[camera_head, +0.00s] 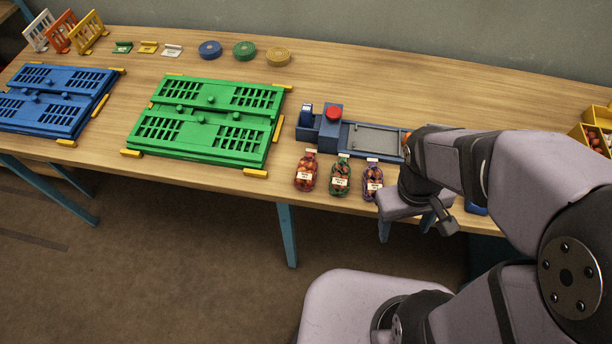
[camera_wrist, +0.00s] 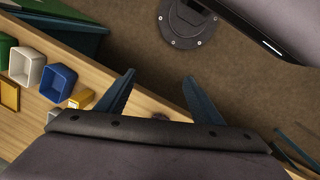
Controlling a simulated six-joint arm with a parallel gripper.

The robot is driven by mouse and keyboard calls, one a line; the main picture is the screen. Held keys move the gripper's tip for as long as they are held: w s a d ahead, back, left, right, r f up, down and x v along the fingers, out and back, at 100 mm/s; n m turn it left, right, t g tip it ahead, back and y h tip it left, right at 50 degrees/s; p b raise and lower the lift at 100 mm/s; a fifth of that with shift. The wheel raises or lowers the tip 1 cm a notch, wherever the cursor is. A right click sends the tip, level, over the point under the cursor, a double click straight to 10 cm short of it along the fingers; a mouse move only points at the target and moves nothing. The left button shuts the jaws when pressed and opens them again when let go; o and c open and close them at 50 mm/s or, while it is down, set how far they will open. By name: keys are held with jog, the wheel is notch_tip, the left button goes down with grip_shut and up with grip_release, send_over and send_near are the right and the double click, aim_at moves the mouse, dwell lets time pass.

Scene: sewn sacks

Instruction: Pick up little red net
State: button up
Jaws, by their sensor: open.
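The little red net (camera_head: 305,174) is a small red mesh sack with a pale label. It lies near the front edge of the table, leftmost in a row of three. A green net (camera_head: 340,179) and a purple net (camera_head: 373,183) lie to its right. My gripper (camera_wrist: 158,76) is open and empty in the wrist view, over the table's front edge and the floor. In the head view, my wrist is right of the nets, apart from the red one, and its fingers are mostly hidden. No net shows in the wrist view.
A blue device with a red knob (camera_head: 334,113) and a grey plate stands behind the nets. Green panels (camera_head: 170,125) lie to the left, blue panels (camera_head: 60,85) farther left. Colored rolls (camera_head: 244,50) sit at the back. The wrist view shows white (camera_wrist: 27,65) and blue (camera_wrist: 58,82) cups.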

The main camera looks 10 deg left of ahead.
aim_at(303, 181)
jog(key=w+a+f+n+t+h+b, duration=0.1)
jog(key=w+a+n+t+b, duration=0.2)
jog(key=n, duration=0.5)
jog(key=w+a+f+n+t+b, duration=0.2)
jog(key=a+n+t+b, duration=0.2)
jog(key=a+n, duration=0.3)
jog(key=w+a+f+n+t+h+b, duration=0.1)
jog(key=w+a+n+t+b, duration=0.2)
jog(key=n, duration=0.8)
jog(key=shift+w+a+f+t+h+b, duration=0.2)
jog(key=shift+a+t+b, duration=0.1)
jog(key=shift+a+b, duration=0.2)
jog(key=shift+w+a+f+t+h+b, duration=0.15)
jog(key=shift+a+t+b, duration=0.15)
jog(key=shift+a+b, duration=0.15)
jog(key=s+a+n+t+y+b, duration=0.2)
jog(key=s+a+n+t+y, duration=0.15)
jog(key=a+n, duration=0.4)
jog(key=shift+m+g+y, duration=0.35)
jog(key=shift+m+y, duration=0.05)
jog(key=shift+m, duration=0.35)
jog(key=shift+a+x, duration=0.2)
jog(key=shift+x, duration=1.8)
jog(key=shift+a+x, duration=0.2)
jog(key=shift+x, duration=1.8)
jog(key=shift+f, duration=0.1)
jog(key=shift+s, duration=0.1)
jog(key=c, duration=1.2)
